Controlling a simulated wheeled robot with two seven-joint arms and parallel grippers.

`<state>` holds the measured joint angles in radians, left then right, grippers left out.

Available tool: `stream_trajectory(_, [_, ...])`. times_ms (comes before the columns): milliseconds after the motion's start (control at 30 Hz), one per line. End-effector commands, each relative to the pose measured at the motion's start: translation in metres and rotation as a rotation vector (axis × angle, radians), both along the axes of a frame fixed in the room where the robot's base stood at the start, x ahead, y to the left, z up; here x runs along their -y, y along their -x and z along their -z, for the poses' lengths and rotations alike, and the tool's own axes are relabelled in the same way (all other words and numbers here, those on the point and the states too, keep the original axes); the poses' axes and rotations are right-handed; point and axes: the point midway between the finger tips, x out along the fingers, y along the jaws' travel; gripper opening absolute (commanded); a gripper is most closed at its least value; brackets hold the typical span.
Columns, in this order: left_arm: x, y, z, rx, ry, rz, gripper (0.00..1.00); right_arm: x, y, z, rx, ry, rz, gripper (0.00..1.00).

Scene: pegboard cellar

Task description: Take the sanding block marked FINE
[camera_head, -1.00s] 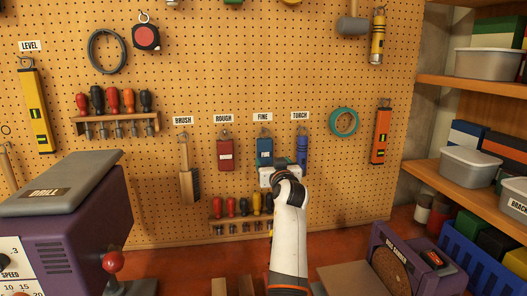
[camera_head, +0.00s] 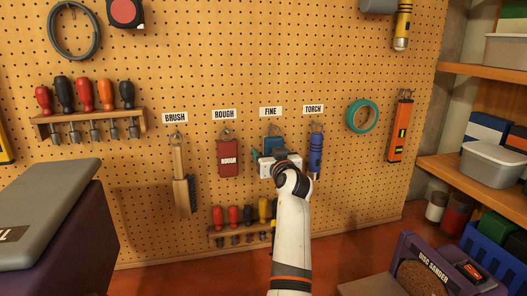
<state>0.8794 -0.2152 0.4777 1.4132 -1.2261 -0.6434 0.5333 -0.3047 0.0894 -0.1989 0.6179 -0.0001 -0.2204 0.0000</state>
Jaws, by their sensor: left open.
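My right gripper is not in view.
The dark red ROUGH block (camera_head: 229,159) hangs close to the left, and a blue torch (camera_head: 315,154) hangs close to the right. A brush (camera_head: 181,180) hangs further left. A screwdriver rack (camera_head: 226,233) is below. A disc sander (camera_head: 425,268) stands at lower right.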

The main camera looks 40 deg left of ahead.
Motion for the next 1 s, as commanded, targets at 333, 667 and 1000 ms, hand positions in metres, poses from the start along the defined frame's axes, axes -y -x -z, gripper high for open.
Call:
stream_trajectory(333, [-0.002, -0.001, 0.0, 0.002, 0.001, 0.001, 0.65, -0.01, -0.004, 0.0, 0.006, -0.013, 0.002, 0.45])
stream_trajectory(667, [-0.002, -0.001, 0.0, 0.002, 0.001, 0.001, 0.26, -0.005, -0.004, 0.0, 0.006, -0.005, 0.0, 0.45])
stream_trajectory(1000, [-0.005, -0.001, -0.006, 0.002, 0.001, 0.001, 0.26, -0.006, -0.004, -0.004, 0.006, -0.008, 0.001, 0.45])
